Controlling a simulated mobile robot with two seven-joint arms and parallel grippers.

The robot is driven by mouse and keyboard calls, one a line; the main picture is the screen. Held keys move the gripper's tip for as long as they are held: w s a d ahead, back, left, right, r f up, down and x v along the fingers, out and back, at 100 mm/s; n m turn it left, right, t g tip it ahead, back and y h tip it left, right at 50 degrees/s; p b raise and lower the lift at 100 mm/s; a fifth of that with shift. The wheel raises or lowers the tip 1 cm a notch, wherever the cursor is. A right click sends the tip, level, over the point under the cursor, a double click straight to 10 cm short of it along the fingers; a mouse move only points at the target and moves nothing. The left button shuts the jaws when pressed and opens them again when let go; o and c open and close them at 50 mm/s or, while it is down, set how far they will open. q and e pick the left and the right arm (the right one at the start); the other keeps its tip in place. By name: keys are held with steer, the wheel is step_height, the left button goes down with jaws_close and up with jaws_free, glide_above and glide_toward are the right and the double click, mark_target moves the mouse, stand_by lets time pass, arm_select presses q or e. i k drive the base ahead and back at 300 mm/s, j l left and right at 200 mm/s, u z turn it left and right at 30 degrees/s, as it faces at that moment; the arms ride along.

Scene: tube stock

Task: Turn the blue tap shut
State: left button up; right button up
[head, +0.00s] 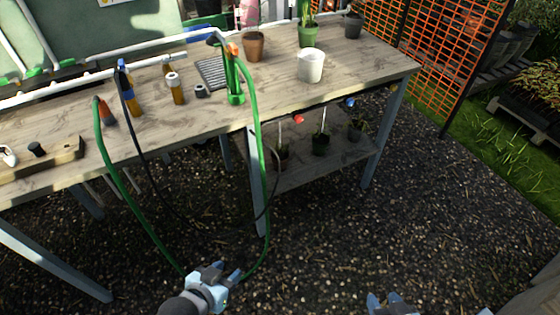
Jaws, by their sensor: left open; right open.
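The blue tap (350,103) is a small blue handle just below the front edge of the right-hand table. It is small in the head view, and I cannot tell which way its handle is turned. A similar red tap (298,118) sits to its left under the same edge. My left gripper (228,272) is open at the bottom centre, low over the gravel, and well away from the taps. My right gripper (388,302) is open at the bottom edge, below the blue tap in the picture and apart from it; it is partly cut off.
A green hose (262,180) hangs in a loop from the table (290,95) and passes close to my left gripper. A dark thin hose hangs inside it. A lower shelf (325,165) holds several dark pots. Gravel in front of the table is clear.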

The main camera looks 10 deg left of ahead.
mark_target(121, 64)
steer(key=u, duration=1.3)
